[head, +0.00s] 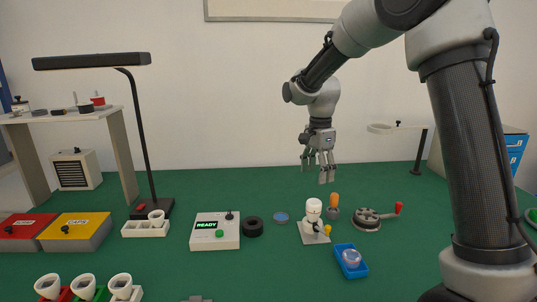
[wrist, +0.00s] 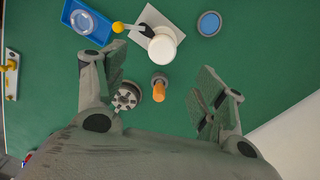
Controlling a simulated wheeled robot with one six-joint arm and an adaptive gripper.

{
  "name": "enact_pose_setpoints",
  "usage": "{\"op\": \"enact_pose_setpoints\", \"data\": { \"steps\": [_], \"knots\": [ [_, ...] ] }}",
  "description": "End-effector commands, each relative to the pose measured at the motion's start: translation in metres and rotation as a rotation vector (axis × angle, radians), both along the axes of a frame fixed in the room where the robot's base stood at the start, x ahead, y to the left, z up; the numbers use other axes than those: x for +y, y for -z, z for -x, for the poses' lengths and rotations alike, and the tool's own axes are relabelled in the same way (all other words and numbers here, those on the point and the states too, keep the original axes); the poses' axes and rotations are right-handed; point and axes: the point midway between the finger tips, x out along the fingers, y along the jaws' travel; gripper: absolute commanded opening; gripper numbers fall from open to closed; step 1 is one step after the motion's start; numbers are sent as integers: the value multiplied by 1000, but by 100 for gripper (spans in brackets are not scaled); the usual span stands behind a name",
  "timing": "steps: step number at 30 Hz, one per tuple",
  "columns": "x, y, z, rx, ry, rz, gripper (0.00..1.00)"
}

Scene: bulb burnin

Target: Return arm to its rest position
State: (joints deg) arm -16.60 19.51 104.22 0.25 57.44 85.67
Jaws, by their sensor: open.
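My gripper (head: 319,168) is raised above the green table, fingers pointing down, open and empty. In the wrist view its two fingers (wrist: 168,98) are spread wide apart, with only the tabletop and objects well below between them. My arm bends up from the right side of the head view and reaches out over the table. Below the gripper stands a white bulb-like piece (head: 314,209) on a square plate (head: 312,237), which also shows in the wrist view (wrist: 162,47). An orange-handled tool (head: 334,201) stands beside it, apart from the gripper.
A crank device with a red knob (head: 367,219) and a blue tray (head: 351,261) lie near the plate. A box with a lit READY display (head: 215,231), a black ring (head: 253,226) and a black desk lamp (head: 140,130) stand to the left. Air around the gripper is clear.

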Motion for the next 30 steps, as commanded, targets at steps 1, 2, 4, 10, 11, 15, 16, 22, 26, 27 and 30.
{"op": "enact_pose_setpoints", "data": {
  "steps": [1, 2, 4, 10, 11, 15, 16, 22, 26, 27, 30],
  "knots": [
    [-4, 10, 12, 29, -126, 4, 70],
    [-6, 14, 21, 44, -219, 4, 70],
    [-15, 11, 44, 58, -437, -4, 70],
    [-62, -28, 129, 11, -975, -22, 70],
    [-68, -34, 142, -2, -1033, -20, 70],
    [-97, -53, 198, -69, -1231, 8, 70],
    [-102, -56, 209, -84, -1259, 18, 70],
    [-130, -70, 275, -198, -1291, 98, 70],
    [-140, -79, 299, -272, -1245, 151, 70],
    [-142, -83, 302, -291, -1233, 167, 70],
    [-146, -93, 306, -332, -1211, 199, 70]
  ]
}}
